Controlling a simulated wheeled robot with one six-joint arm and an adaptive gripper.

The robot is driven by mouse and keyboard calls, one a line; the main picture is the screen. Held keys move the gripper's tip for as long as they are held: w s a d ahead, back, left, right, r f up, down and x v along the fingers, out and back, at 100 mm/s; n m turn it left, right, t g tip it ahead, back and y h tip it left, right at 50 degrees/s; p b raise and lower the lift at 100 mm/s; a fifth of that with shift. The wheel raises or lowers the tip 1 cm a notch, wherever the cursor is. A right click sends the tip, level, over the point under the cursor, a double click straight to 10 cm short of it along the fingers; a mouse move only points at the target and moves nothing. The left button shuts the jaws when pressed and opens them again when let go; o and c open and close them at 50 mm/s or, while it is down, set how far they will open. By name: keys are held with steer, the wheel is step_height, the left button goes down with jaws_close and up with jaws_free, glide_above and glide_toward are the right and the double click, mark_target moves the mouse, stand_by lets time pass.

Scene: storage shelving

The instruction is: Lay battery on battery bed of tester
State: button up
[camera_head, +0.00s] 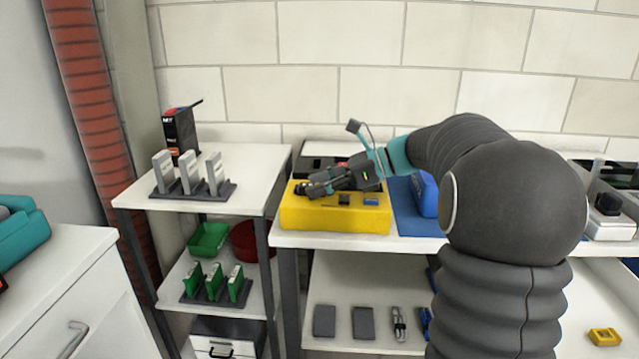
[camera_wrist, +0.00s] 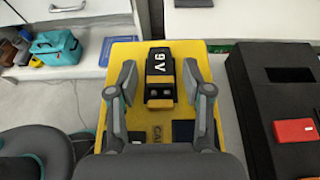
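The yellow tester (camera_head: 335,218) stands on the middle table and fills the centre of the wrist view (camera_wrist: 125,57). A dark battery (camera_wrist: 160,72) marked 9V, with an orange band and two terminals, appears over the tester's upper part. I cannot tell whether it rests flat on the bed, which is hidden. My gripper (camera_head: 312,188) is low over the tester. In the wrist view its two fingers (camera_wrist: 160,78) are open on either side of the battery, with a visible gap at each side.
A blue mat (camera_head: 412,212) with a blue object lies right of the tester. A black case (camera_wrist: 262,105) with a red item is beside it. A left shelf (camera_head: 215,205) holds grey cards in a dark rack (camera_head: 190,196). Parts lie on the lower shelf.

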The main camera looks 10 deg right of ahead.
steer(key=shift+r, duration=0.2)
steer(key=v, duration=1.2)
steer(key=shift+p, duration=0.4)
steer(key=s+a+f+n+g+h, duration=0.1)
steer(key=s+a+f+n+h, duration=0.25)
steer(key=s+a, duration=0.25)
steer(key=s+a+f+n+g+h, duration=0.1)
steer(key=s+a+f+n+h, duration=0.2)
steer(key=s+a+n, duration=0.3)
steer(key=s+f+n+t+h, duration=0.1)
steer(key=s+f+n+h, duration=0.2)
steer(key=s+n, duration=0.3)
steer(key=s+d+f+n+t+h, duration=0.1)
steer(key=s+f+n+t+h, duration=0.1)
steer(key=s+f+n, duration=0.3)
steer(key=s+n+h, duration=0.1)
steer(key=s, duration=0.3)
steer(key=shift+d+f, duration=0.25)
steer(key=shift+f, duration=0.05)
